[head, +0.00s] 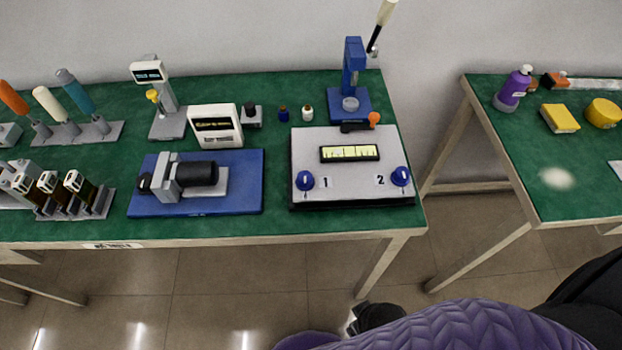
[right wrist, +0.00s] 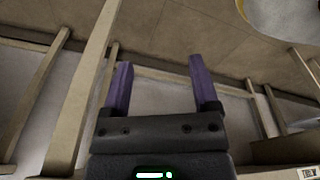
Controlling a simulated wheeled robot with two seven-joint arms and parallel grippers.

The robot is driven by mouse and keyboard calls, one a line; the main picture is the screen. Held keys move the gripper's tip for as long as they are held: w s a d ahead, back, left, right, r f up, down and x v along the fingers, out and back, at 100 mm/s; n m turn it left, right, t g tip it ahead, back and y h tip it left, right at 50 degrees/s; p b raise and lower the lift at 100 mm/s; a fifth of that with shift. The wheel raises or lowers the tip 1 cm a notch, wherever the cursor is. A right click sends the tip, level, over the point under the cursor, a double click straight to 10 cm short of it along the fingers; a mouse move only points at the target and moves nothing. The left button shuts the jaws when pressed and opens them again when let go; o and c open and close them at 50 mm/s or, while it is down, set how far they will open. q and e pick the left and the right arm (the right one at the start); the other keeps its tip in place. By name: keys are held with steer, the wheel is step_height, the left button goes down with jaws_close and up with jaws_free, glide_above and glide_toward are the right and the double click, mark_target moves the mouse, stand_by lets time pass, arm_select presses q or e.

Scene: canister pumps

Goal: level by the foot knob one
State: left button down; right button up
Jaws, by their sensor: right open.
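A grey plate (head: 335,150) with a black base sits near the right end of the long green table. A blue foot knob (head: 305,181) marked 1 is at its front left corner, and a second blue knob (head: 401,176) marked 2 is at its front right corner. A yellow-lit level window (head: 349,153) lies between and behind the knobs; its bubble is too small to read. In the right wrist view my right gripper (right wrist: 161,85) is open and empty, with purple fingers, away from the knobs. My left gripper is not in view.
A blue stand (head: 350,105) is behind the plate, with an orange-tipped black lever (head: 360,126) at its edge. A blue base with a black-cylinder device (head: 245,190) is to the left. A gap separates the second green table (head: 590,180) at right.

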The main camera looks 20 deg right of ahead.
steer(key=w+a+r+n+y+b, duration=0.2)
steer(key=w+a+r+n, duration=0.25)
steer(key=w+r, duration=0.4)
steer(key=w+a+r+n+y+b, duration=0.1)
steer(key=w+a+r+n+b, duration=0.1)
steer(key=w+a+r+n, duration=0.5)
steer(key=g+h, duration=0.2)
steer(key=h, duration=0.1)
glide_toward(305, 176)
steer(key=shift+s+a+n, duration=0.25)
steer(key=shift+n, duration=0.2)
steer(key=f+b, duration=0.2)
steer(key=f, duration=0.2)
steer(key=f+b, duration=0.2)
steer(key=f, duration=0.2)
steer(key=shift+w+d+f+b, duration=0.1)
steer(key=shift+d+f+b, duration=0.1)
steer(key=shift+f+b, duration=0.15)
steer(key=shift+f, duration=0.35)
jaws_close()
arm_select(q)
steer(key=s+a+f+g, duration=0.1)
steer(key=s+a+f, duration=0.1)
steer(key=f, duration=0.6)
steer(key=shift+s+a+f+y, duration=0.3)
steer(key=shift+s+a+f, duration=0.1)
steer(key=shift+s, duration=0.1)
arm_select(e)
steer(key=shift+r, duration=0.1)
